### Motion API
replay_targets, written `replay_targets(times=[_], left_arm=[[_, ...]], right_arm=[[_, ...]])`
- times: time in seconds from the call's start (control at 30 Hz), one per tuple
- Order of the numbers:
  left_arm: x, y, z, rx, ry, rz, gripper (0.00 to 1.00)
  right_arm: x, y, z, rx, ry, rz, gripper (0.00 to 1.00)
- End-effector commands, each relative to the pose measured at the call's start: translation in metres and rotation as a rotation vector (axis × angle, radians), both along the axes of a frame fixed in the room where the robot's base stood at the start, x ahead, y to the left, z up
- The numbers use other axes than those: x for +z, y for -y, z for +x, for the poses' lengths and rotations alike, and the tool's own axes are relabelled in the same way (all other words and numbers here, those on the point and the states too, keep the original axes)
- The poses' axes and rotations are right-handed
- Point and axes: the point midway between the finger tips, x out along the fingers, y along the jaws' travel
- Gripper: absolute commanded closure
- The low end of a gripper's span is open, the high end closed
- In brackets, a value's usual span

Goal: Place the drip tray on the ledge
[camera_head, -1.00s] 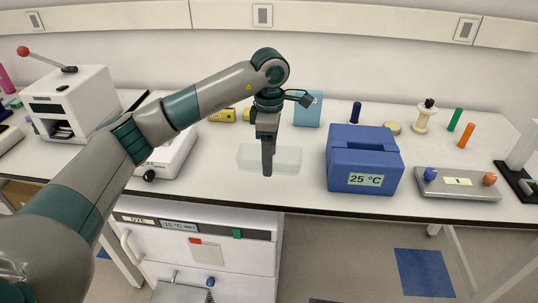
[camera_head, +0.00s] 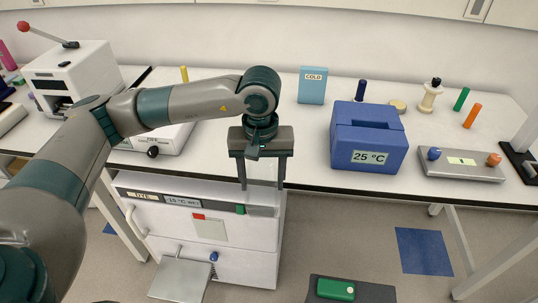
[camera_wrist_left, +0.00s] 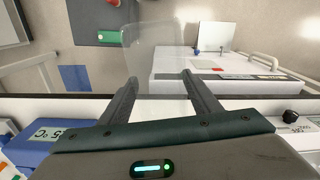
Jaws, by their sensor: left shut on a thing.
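My left gripper (camera_head: 262,187) points down at the bench's front edge, in front of the white cabinet. It is shut on the drip tray (camera_head: 263,170), a clear, faint see-through piece between its fingers. In the left wrist view the gripper (camera_wrist_left: 158,78) holds the tray (camera_wrist_left: 152,48), which extends beyond the fingertips. Its outline is hard to make out. A grey metal plate (camera_head: 180,280) sticks out low from the cabinet front and may be the ledge. It also shows in the left wrist view (camera_wrist_left: 214,36). The tray is apart from this plate. My right gripper is not in view.
The white cabinet (camera_head: 235,262) stands under the bench, with a handle and a blue knob (camera_head: 213,256). A blue 25 °C block (camera_head: 368,138) stands right of my gripper. A white device (camera_head: 160,138) stands left.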

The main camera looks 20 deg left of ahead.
Motion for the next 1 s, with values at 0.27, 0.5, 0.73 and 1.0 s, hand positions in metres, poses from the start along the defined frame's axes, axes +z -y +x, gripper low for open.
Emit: replay_targets(times=[0.27, 0.5, 0.73, 1.0], left_arm=[[-0.008, 0.001, -0.044, -0.357, -0.019, -0.001, 0.7], [-0.01, 0.002, -0.05, -0.411, -0.022, -0.002, 0.7], [-0.009, 0.002, -0.049, -0.408, -0.022, -0.002, 0.7], [-0.009, 0.002, -0.049, -0.406, -0.021, -0.002, 0.7]], right_arm=[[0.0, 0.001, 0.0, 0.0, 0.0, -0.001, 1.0], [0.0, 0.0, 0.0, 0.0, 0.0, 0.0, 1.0], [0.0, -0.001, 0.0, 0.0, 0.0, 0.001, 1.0], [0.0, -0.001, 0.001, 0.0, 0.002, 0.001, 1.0]])
